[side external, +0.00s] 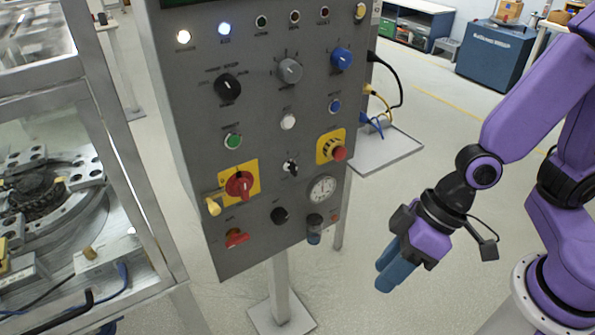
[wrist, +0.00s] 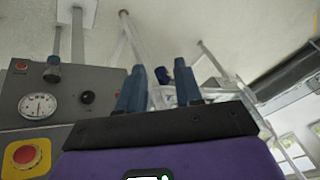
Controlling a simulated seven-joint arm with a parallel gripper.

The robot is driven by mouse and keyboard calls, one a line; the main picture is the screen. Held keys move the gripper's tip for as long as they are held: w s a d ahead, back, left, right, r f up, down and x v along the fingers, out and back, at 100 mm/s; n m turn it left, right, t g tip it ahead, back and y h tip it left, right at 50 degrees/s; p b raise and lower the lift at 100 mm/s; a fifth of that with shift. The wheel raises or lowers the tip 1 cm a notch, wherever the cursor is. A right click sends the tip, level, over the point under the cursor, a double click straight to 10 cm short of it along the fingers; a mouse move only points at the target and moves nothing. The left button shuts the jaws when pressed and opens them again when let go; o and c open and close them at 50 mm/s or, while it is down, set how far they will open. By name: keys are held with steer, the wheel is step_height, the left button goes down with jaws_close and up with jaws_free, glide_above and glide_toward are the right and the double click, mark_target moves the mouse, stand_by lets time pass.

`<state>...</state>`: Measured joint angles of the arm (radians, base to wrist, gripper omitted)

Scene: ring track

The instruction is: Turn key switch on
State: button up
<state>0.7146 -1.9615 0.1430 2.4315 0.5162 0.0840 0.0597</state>
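A grey control panel (side external: 262,120) stands upright in the side view. A small black-and-silver switch (side external: 291,168), which looks like the key switch, sits low in its middle, between a red rotary handle and a red push button. Its exact position is too small to read, and I do not make it out in the wrist view. My gripper (side external: 384,277) is to the right of the panel, apart from it, pointing down and left. In the wrist view my gripper (wrist: 161,82) shows two blue fingers with a gap between them and nothing held.
A red emergency button (side external: 338,153) and a round gauge (side external: 321,189) are on the panel's right side. A black knob (side external: 280,215) is below the switch. A metal-framed machine (side external: 120,170) stands left. The floor between panel and arm is mostly clear.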

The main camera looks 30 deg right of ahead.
steer(key=w+a+f+m+t, duration=0.2)
steer(key=w+a+f, duration=0.1)
steer(key=m+t+h, duration=0.5)
steer(key=m+t, duration=0.1)
steer(key=t, duration=0.9)
glide_toward(296, 171)
steer(key=w, duration=0.9)
steer(key=shift+w+r, duration=0.25)
steer(key=shift+r, duration=0.05)
jaws_close()
